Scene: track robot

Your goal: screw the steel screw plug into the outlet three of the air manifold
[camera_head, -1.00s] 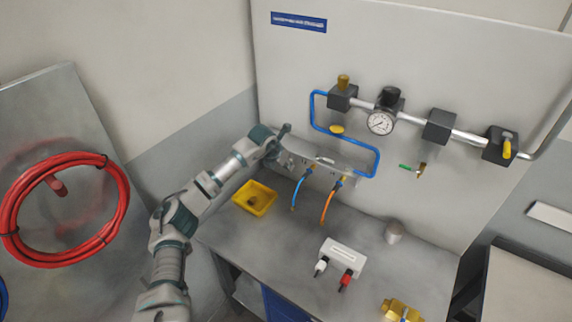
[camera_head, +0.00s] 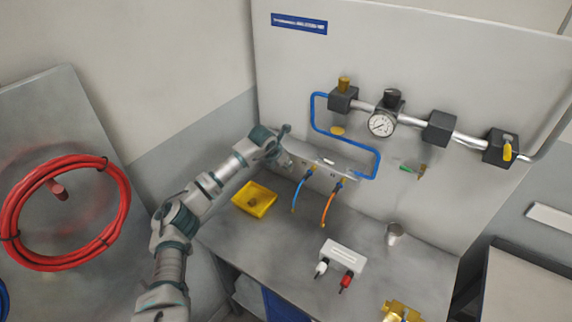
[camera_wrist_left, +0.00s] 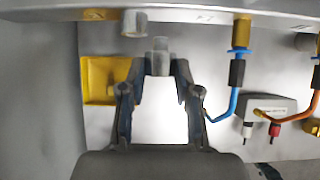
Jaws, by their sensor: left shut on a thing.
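The air manifold (camera_head: 322,163) is a pale grey bar on the back panel; its underside (camera_wrist_left: 185,15) runs along the top of the left wrist view. My left gripper (camera_head: 284,148) is at its left end. In the left wrist view my left gripper (camera_wrist_left: 159,70) is shut on the small grey steel screw plug (camera_wrist_left: 159,50), held upright between the fingertips. The plug shows just below the manifold, right of a grey round fitting (camera_wrist_left: 134,23) and left of the blue hose's brass fitting (camera_wrist_left: 240,32). I cannot tell which outlet it faces. My right gripper is not in view.
A blue hose (camera_head: 296,190) and an orange hose (camera_head: 328,207) hang from the manifold. A yellow tray (camera_head: 255,198), a white box (camera_head: 344,255) with white and red plugs, and a grey cup (camera_head: 394,233) stand on the bench. A gauge (camera_head: 381,124) is above.

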